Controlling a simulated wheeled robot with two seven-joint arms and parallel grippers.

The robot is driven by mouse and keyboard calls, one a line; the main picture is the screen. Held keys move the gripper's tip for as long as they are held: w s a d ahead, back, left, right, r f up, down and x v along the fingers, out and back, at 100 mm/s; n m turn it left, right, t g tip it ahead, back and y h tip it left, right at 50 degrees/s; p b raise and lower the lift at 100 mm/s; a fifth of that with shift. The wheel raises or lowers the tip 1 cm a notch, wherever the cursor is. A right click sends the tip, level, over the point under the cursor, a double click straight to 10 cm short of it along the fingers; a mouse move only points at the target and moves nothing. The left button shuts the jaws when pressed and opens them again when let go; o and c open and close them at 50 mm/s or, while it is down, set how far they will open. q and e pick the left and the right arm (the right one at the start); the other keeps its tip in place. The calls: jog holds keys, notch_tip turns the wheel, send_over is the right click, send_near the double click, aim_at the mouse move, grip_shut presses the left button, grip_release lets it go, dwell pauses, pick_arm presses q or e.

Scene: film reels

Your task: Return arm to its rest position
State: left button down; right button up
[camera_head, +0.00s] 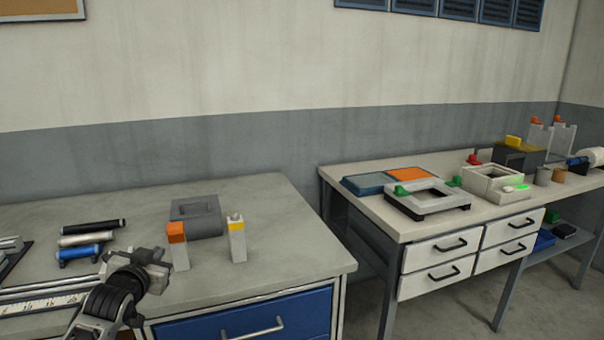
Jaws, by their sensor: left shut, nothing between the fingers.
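My left gripper (150,262) is above the front part of the left table (290,239), its arm coming in from the lower left. It is shut and holds nothing. Its tip is close in the picture to a small block with an orange top (177,246); I cannot tell whether they touch. A similar block with a yellow band (237,241) stands to the right of it. A grey box-like holder (197,215) sits behind these two blocks. My right gripper is not in view.
Black, cream and blue rollers (80,251) lie left of the gripper, beside a ruled rail (45,306). A right table (340,177) with white drawers carries trays, a frame (426,199) and boxes. A gap separates the tables. The left table's right end is clear.

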pick_arm(q)
jog(key=s+d+f+g+h+b, duration=0.1)
jog(key=s+d+f+h+b, duration=0.1)
jog(key=s+d+f, duration=0.55)
jog(key=s+d+f+g+h+b, duration=0.15)
jog(key=s+d+f, duration=0.25)
jog(key=s+f, duration=0.6)
jog(key=s+d+f+g+b, duration=0.1)
jog(key=s+d+f, duration=0.2)
jog(key=s, duration=0.6)
jog(key=s+d+f+g+h+b, duration=0.1)
jog(key=s+d+f+b, duration=0.1)
jog(key=s, duration=0.7)
notch_tip(320, 180, down, 2)
jog(key=shift+d+f, duration=0.1)
jog(key=shift+d, duration=0.8)
jog(key=shift+w+g, duration=0.1)
jog(key=shift+g, duration=0.15)
